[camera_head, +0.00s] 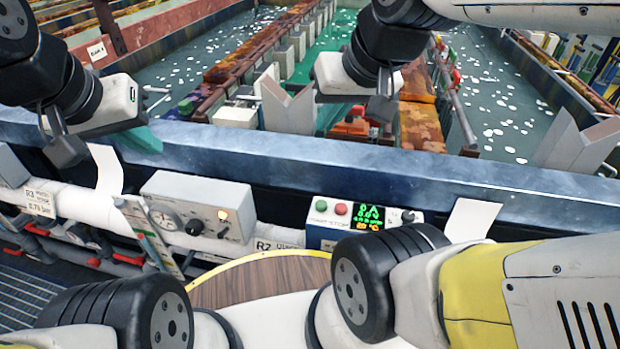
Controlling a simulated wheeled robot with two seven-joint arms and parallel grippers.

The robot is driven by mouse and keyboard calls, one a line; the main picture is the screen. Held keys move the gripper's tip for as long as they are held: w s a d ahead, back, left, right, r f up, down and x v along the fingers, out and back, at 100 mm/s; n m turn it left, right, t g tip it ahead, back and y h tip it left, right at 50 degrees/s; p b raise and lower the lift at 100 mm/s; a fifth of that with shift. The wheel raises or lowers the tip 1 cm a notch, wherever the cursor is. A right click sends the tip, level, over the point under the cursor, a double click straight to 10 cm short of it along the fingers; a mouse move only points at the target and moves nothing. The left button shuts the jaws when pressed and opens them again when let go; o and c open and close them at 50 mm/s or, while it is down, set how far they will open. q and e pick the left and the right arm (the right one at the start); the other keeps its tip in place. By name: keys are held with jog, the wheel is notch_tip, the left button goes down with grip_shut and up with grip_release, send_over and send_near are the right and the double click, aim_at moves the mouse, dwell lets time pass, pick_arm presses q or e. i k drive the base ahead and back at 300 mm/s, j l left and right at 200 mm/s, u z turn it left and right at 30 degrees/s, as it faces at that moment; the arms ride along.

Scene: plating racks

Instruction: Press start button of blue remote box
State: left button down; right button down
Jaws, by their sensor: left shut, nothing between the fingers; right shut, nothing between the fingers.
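The remote box (330,235) has a pale front panel, with blue showing at its lower left edge. It sits at lower center below the tank rim. Its panel carries a green button (321,205) at the left, a red button (340,208) beside it, a lit green display (370,216) and a small dark knob. My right arm link hides its lower right part. My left gripper (64,145) is at the left, shut and empty, well away from the box. My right gripper (381,108) is shut and empty, higher in the picture than the box and over the tank side.
A grey control box (198,215) with a gauge and dark knob stands left of the remote box. A blue-grey tank rim (300,168) runs across behind both. White pipes with labels run below it. Liquid-filled tanks (490,100) and rusty rails lie beyond.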

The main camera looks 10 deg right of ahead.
aim_at(320, 205)
jog(key=k+j+z, duration=0.25)
jog(key=j+z, duration=0.25)
jog(key=k+j+z, duration=0.3)
jog(key=j+z, duration=0.15)
jog(key=k+j+z, duration=0.35)
jog(key=z, duration=0.15)
